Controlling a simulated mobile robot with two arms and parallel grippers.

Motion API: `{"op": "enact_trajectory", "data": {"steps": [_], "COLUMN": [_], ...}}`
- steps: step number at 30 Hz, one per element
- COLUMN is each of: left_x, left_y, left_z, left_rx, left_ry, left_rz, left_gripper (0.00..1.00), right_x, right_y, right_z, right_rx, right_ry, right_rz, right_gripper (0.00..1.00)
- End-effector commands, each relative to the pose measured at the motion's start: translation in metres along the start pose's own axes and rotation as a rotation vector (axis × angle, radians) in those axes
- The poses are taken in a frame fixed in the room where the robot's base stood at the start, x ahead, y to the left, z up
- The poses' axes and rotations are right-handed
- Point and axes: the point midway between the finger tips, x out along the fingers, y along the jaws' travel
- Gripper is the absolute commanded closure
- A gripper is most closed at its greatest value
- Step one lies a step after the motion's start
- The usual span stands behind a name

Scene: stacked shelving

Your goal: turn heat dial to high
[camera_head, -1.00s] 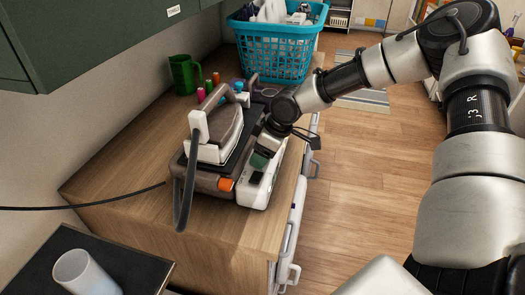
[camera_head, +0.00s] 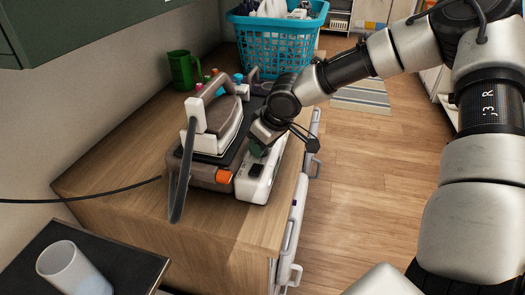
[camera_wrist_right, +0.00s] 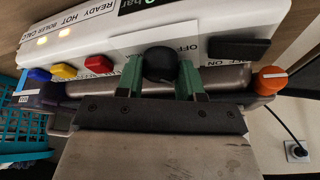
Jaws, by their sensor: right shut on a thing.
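The heat dial (camera_wrist_right: 159,65) is a round black knob on the sloping white panel (camera_wrist_right: 70,38) of a steam iron station. The green fingers of my right gripper (camera_wrist_right: 160,78) stand on either side of it and are shut on it. "OFF" is printed right of the dial; I cannot read its exact setting. In the head view my right gripper (camera_head: 259,151) reaches down to the station's white side panel (camera_head: 252,188) and hides the dial. My left gripper is not in view.
The iron (camera_head: 220,122) rests on the station beside my right gripper. A black switch (camera_wrist_right: 240,48) and an orange knob (camera_wrist_right: 272,79) are near the dial. A teal basket (camera_head: 272,45) and a green mug (camera_head: 182,70) stand behind on the wooden counter (camera_head: 130,190).

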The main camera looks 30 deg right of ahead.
Motion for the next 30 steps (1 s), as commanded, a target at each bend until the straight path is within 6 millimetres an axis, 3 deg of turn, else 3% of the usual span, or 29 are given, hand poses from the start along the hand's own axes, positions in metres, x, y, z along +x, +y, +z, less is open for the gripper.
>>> {"op": "enact_trajectory", "data": {"steps": [13, 14, 18, 30], "left_x": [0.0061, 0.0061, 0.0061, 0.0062], "left_y": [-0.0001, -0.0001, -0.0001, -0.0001], "left_z": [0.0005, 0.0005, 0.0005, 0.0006], "left_rx": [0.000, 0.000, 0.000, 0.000], "left_ry": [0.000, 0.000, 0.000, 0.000], "left_rz": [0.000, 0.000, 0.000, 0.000], "left_gripper": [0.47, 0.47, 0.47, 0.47], "right_x": [-0.0004, -0.0004, -0.0004, -0.0002], "right_y": [-0.0001, -0.0001, -0.0001, -0.0009], "right_z": [-0.0001, -0.0002, -0.0002, -0.0002], "right_rx": [0.052, 0.051, 0.051, 0.049], "right_ry": [0.001, 0.001, 0.001, 0.001], "right_rz": [0.021, 0.021, 0.021, 0.019], "right_gripper": [0.86, 0.61, 0.40, 0.38]}}
